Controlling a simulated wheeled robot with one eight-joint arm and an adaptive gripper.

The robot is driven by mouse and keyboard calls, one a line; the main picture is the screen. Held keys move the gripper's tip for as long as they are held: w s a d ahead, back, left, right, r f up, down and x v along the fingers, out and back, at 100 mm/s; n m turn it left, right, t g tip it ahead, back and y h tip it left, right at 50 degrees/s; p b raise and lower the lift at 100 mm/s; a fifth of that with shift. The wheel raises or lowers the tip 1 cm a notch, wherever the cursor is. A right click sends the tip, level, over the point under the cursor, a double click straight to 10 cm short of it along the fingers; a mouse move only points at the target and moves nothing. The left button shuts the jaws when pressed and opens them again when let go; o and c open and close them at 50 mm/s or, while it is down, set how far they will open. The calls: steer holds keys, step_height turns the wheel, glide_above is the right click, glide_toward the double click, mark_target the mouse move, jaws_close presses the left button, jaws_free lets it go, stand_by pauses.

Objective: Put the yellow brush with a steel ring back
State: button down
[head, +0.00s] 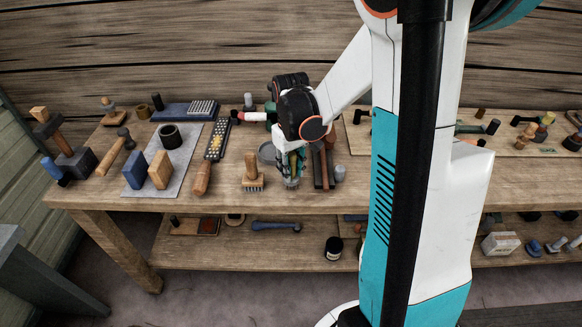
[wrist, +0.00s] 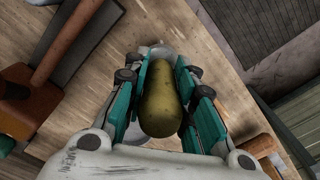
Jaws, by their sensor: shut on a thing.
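My gripper (head: 291,165) is over the front part of the bench, between the wooden brush and the dark-headed tools. In the wrist view my gripper (wrist: 160,95) has its teal fingers shut on both sides of an olive-yellow rounded handle (wrist: 162,100), which I take as the yellow brush. A grey part (wrist: 154,49) shows past the handle's far end; I cannot tell whether it is the steel ring. In the head view the held brush is mostly hidden by the fingers. Grey also shows just below the fingertips, and whether it touches the bench is unclear.
A wooden brush (head: 252,177) stands close on the left. Long dark tools (head: 322,168) and a small grey piece (head: 340,173) are close on the right. A round grey dish (head: 267,152) lies behind. The bench's front edge is near. A lower shelf (head: 200,254) holds more items.

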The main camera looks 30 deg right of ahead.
steer(key=shift+f+b, duration=0.3)
steer(key=shift+f, duration=0.05)
steer(key=c, duration=1.2)
jaws_free()
steer(key=shift+c, duration=0.2)
step_height(320, 180, up, 12)
steer(key=shift+r+p, duration=1.85)
steer(key=shift+r, duration=0.4)
